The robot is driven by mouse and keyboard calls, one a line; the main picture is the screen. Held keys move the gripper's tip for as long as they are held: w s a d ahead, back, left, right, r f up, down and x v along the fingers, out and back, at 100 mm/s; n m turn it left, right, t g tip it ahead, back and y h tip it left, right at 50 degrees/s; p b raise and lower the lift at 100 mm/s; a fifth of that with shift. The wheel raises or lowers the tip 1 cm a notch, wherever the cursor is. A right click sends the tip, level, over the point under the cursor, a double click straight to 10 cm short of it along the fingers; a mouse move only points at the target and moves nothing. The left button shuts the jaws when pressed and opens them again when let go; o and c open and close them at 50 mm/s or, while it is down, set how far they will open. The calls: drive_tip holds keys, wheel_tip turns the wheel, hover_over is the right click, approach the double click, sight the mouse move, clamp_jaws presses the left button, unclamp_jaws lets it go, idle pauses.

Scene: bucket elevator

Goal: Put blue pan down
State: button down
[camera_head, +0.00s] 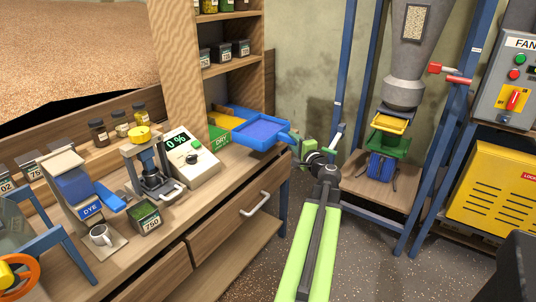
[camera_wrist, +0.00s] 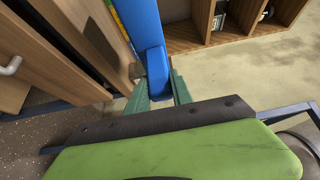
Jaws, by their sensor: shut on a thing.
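The blue pan (camera_head: 258,133) is at the right end of the wooden bench, roughly level, with its handle pointing right. My gripper (camera_head: 300,148) is beside the bench's right end, shut on the pan's handle. In the wrist view, my green fingers (camera_wrist: 158,92) close on both sides of the blue handle (camera_wrist: 155,65).
A yellow tray (camera_head: 222,121) and a green DRY tray (camera_head: 217,137) lie left of the pan. A meter box (camera_head: 190,150) and a press (camera_head: 150,170) stand further left. A shelf post (camera_head: 176,60) rises behind. The bench front (camera_head: 205,205) has bare top.

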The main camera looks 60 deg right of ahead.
drive_tip(key=w+d+f+b, duration=0.1)
drive_tip(key=w+f+b, duration=0.7)
drive_tip(key=w+f, duration=0.1)
drive_tip(key=shift+d+f+b, duration=0.25)
drive_tip(key=shift+f+b, duration=0.15)
drive_tip(key=shift+f, duration=0.05)
drive_tip(key=c, duration=1.1)
unclamp_jaws()
drive_tip(key=v, duration=1.1)
drive_tip(key=shift+s+r, duration=0.15)
drive_tip(key=shift+s, duration=0.25)
